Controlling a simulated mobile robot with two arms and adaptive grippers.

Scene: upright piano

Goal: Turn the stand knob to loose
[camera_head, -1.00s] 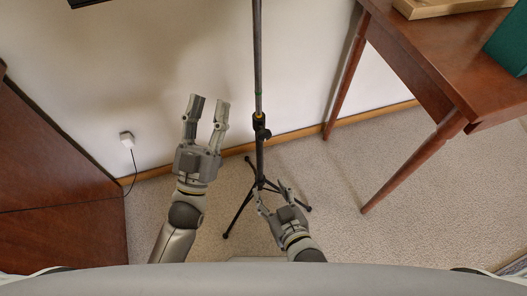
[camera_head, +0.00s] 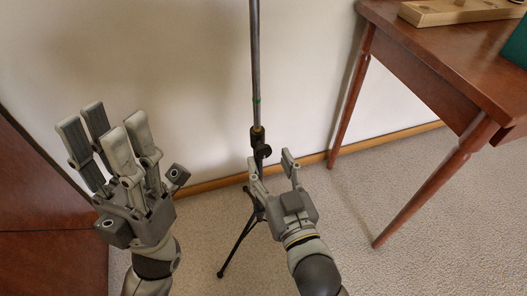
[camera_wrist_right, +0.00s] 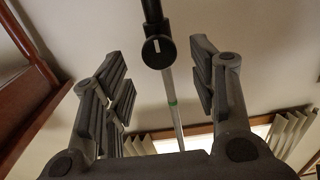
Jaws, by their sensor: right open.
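The black stand knob (camera_head: 265,150) sits on the clamp of an upright stand (camera_head: 256,65) in the head view. In the right wrist view the knob (camera_wrist_right: 158,52) is a round black disc with a pale mark, lying between and beyond my fingers. My right gripper (camera_head: 271,160) is open and empty, just below and in front of the knob; I see no contact. It also shows open in the right wrist view (camera_wrist_right: 165,80). My left gripper (camera_head: 103,125) is open and empty, well to the left of the stand. The right hand partly hides the stand's lower part.
A wooden table (camera_head: 440,70) with a wooden tray (camera_head: 455,12) stands to the right. Brown wooden furniture (camera_head: 45,190) is at the left. The pale wall (camera_head: 185,60) is close behind the stand. Carpet is open between the stand and the table.

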